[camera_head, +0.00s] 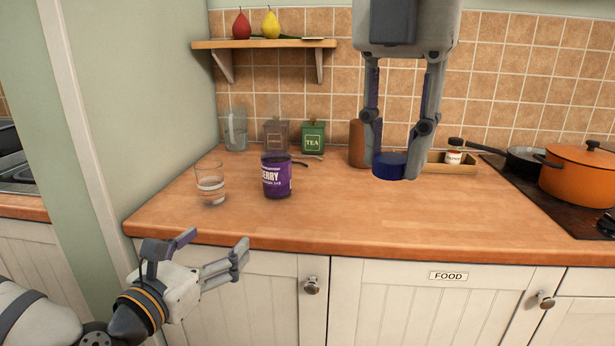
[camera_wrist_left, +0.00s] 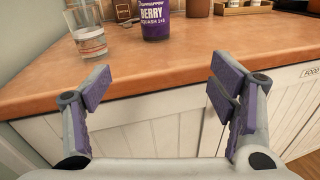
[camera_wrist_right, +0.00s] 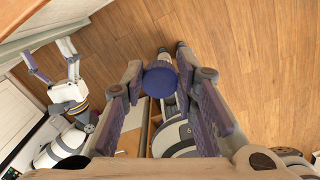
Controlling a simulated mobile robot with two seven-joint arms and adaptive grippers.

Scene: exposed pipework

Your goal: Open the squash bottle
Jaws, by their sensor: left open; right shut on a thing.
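The squash bottle (camera_head: 276,177) is purple with a "BERRY" label and stands upright on the counter. Its top is dark with no blue cap on it, and it shows in the left wrist view (camera_wrist_left: 155,18). My right gripper (camera_head: 390,168) hangs above the counter to the right of the bottle, pointing down. It is shut on a round blue cap (camera_head: 388,164), which also shows between its fingers in the right wrist view (camera_wrist_right: 160,82). My left gripper (camera_head: 215,250) is open and empty in front of the counter edge, below and left of the bottle.
A glass of water (camera_head: 210,186) stands left of the bottle. Behind are a glass jug (camera_head: 236,130), a brown canister (camera_head: 277,134) and a green tea tin (camera_head: 313,137). An orange pot (camera_head: 578,178) sits on the hob at right. The front middle of the counter (camera_head: 350,220) is clear.

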